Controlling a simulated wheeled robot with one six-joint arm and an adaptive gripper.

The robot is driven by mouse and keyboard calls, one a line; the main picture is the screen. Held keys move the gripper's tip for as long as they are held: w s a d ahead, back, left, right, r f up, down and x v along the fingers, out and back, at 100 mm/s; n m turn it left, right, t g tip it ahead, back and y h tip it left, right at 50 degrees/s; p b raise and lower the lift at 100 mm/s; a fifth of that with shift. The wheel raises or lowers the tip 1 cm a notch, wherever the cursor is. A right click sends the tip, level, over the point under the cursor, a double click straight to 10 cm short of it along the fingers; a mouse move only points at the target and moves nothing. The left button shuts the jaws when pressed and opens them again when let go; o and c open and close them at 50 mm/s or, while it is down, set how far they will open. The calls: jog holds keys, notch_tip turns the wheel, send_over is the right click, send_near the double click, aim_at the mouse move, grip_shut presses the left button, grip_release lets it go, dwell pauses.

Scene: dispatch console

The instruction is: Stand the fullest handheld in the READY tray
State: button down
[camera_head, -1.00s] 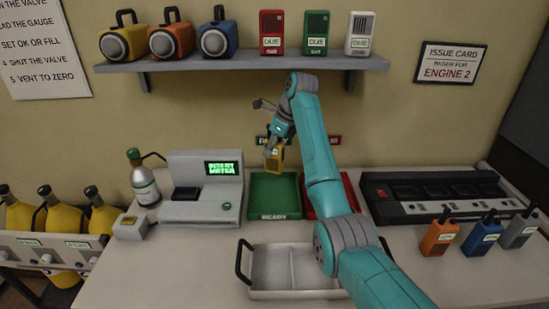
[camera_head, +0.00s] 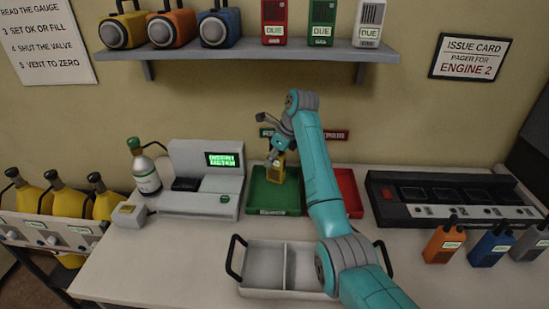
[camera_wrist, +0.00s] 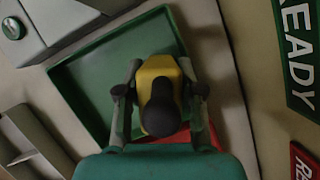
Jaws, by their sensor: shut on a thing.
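A yellow handheld (camera_head: 279,165) with a dark antenna is held by my gripper (camera_head: 275,160) over the green READY tray (camera_head: 272,210). In the wrist view the yellow handheld (camera_wrist: 163,75) sits between both fingers, its dark knob toward the camera. The green tray (camera_wrist: 80,85) lies beyond it. I cannot tell whether the handheld's bottom touches the tray floor. Orange (camera_head: 444,242), blue (camera_head: 489,245) and grey (camera_head: 531,242) handhelds stand at the right of the counter; their labels are too small to read.
A red tray (camera_head: 347,190) adjoins the green one, partly behind my arm. A charger bank (camera_head: 450,195) is at right, a tester with a green screen (camera_head: 205,190) at left. A divided grey tray (camera_head: 262,268) lies in front. A shelf (camera_head: 240,46) hangs above.

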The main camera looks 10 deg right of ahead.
jog(key=c, duration=0.7)
grip_release()
jog(key=shift+f, duration=0.1)
jog(key=v, duration=0.7)
jog(key=shift+d+r, duration=0.1)
jog(key=shift+r, duration=0.25)
jog(key=shift+s, duration=0.15)
